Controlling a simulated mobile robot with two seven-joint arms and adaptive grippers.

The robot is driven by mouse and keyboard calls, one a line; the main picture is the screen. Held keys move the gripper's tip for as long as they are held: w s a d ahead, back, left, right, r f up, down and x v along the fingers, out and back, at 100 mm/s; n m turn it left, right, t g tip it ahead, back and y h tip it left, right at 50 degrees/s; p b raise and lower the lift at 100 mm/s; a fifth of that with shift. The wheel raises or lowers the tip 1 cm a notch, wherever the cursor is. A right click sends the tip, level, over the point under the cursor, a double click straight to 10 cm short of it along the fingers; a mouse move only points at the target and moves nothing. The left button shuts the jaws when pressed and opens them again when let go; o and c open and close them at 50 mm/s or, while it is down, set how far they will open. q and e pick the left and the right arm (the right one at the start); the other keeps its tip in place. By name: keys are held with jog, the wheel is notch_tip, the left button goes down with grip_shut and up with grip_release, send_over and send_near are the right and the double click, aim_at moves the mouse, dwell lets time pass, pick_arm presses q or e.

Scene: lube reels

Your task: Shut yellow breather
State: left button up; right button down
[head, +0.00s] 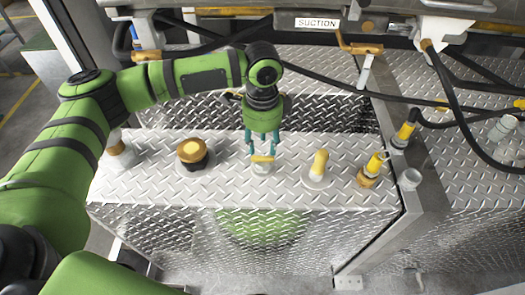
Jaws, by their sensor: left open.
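My left gripper (262,147) points down with its teal fingers apart. The fingertips are just above and on either side of a small yellow handle (262,159) on a pale round fitting (263,169). The handle lies crosswise; whether the fingers touch it is too small to tell. This fitting stands on the diamond-plate top (225,188) and looks like the yellow breather, though I see no label. To its right an upright yellow handle (320,162) stands on a pale round base. My right gripper is not in view.
A yellow-brown cap with a black base (193,153) stands left of the gripper. Yellow-handled fittings (372,168) (404,132) stand to the right, beside a metal frame post. Black hoses (335,86) and a SUCTION label (317,23) are behind. The plate's front strip is clear.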

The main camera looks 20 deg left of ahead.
aim_at(262, 159)
pick_arm(q)
notch_tip(262, 159, up, 7)
jog(key=shift+f, duration=0.2)
dwell(0.5)
